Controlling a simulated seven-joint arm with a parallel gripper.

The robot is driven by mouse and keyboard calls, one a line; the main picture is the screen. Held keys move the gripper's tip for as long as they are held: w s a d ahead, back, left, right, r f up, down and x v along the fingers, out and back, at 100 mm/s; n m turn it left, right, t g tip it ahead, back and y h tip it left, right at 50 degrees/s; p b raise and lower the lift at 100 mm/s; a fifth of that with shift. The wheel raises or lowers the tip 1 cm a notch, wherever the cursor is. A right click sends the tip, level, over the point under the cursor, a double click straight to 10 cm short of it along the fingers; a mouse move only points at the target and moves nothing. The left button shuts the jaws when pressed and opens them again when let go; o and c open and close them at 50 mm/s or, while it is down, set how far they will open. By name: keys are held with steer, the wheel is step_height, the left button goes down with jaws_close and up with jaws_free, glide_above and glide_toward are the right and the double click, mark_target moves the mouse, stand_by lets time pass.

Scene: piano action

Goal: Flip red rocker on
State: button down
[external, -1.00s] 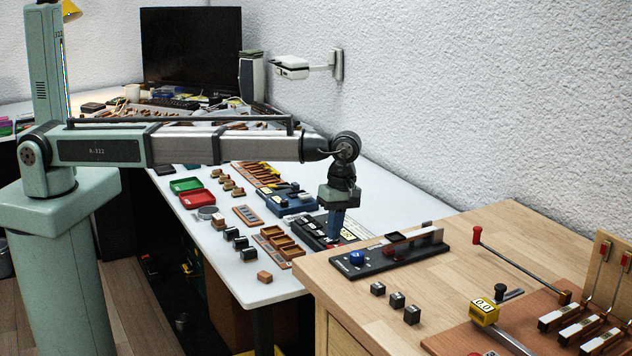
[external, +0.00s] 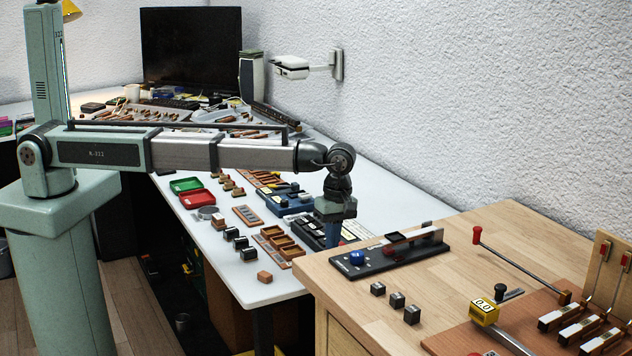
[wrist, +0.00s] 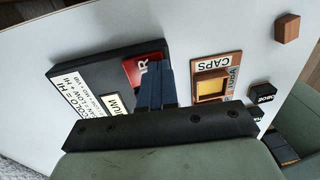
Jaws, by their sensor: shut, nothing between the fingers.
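The red rocker (wrist: 139,68) shows in the wrist view at the edge of a black panel box (wrist: 88,71) with white and yellow labels. Part of a white marking shows on it, and my fingers hide the rest. My gripper (wrist: 157,76) is shut and empty, with its blue fingertips over or beside the rocker's right side; I cannot tell whether they touch it. In the external view my gripper (external: 334,242) points down at the black panel box (external: 313,228) on the white table. The rocker cannot be made out there, and its tilt is unclear.
Small dark blocks (wrist: 263,96) and a wooden cube (wrist: 287,27) lie further right. The wooden bench (external: 430,285) stands right of the white table. A blue device (external: 290,202) sits behind the panel box.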

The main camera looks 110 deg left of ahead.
steer(key=shift+w+a, duration=0.1)
steer(key=shift+w+a+r, duration=0.25)
steer(key=shift+w+a, duration=0.2)
steer(key=shift+a, duration=0.05)
stand_by(0.3)
step_height(320, 180, up, 14)
steer(key=s+d, duration=0.1)
steer(key=shift+s+d, duration=0.2)
stand_by(0.4)
